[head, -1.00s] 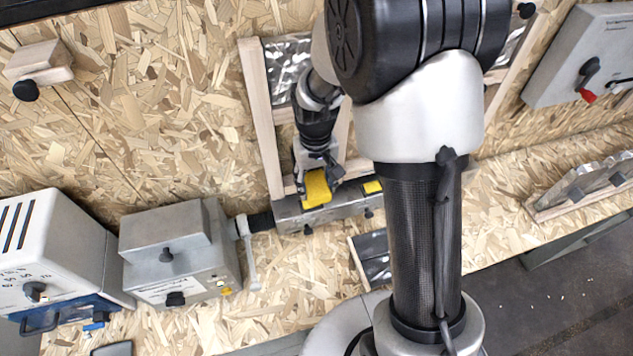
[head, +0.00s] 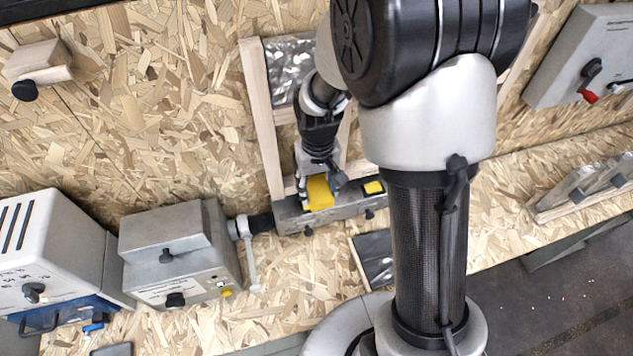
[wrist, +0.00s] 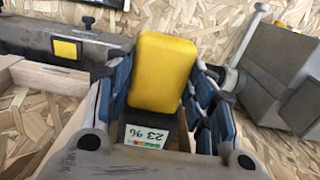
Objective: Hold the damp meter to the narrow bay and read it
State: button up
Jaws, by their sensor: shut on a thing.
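The yellow damp meter (head: 320,192) is in my gripper (head: 320,178), low in front of the timber-framed wall. In the wrist view the meter (wrist: 163,72) sits between the blue finger pads of my gripper (wrist: 158,82). A framed bay (head: 289,68) with silvery foil stands behind my arm, between a left stud (head: 262,125) and another stud partly hidden by the arm. I cannot tell whether the meter touches anything behind it.
A grey metal duct (head: 352,205) with a yellow square runs along the wall foot. It joins a grey box (head: 168,250) at left through a lever valve (head: 246,250). A foil-faced wooden tray (head: 374,258) lies in front. A white cabinet (head: 45,250) stands far left.

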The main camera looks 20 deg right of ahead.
jog(key=s, duration=0.8)
jog(key=shift+s+b, duration=0.25)
jog(key=shift+b, duration=0.05)
dwell(0.4)
